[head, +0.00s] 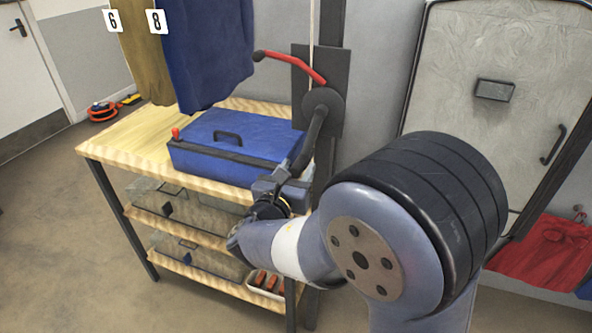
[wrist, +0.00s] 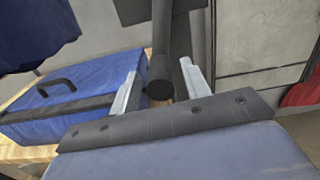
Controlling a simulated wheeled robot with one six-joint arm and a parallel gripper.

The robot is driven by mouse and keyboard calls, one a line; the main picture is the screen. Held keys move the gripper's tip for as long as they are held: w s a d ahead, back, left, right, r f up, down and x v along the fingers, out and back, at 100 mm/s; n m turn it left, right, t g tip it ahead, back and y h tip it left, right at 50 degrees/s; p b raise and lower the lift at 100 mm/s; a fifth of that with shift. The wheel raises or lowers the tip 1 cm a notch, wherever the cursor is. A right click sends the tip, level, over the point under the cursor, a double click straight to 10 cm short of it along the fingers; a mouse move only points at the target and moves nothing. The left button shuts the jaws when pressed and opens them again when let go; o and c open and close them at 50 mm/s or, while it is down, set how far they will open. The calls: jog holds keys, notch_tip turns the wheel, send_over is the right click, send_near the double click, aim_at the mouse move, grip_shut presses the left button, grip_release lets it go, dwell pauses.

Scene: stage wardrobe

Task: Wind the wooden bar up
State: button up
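A winch (head: 323,105) with a round dark hub sits on a black plate on an upright post. Its dark crank (head: 313,137) hangs down toward my gripper (head: 288,174). In the wrist view the crank's dark round grip (wrist: 160,78) lies between the two pale fingers of my gripper (wrist: 160,90). The fingers are open, with a gap showing on each side of the grip. A red lever (head: 295,65) with a dark knob slants up to the left from the winch. A pale rope (head: 311,35) runs up from it. The wooden bar is out of view.
A blue case (head: 235,145) lies on a wooden table (head: 110,147) left of the winch. Garments numbered 6 (head: 145,50) and 8 (head: 205,50) hang above. Clear bins (head: 190,205) fill the shelves below. A grey flight case (head: 490,85) stands to the right. Open floor lies left.

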grip_shut()
jog(key=shift+a+r+m, duration=0.1)
jog(key=shift+a+m, duration=0.1)
jog(key=shift+m, duration=0.1)
dwell(0.5)
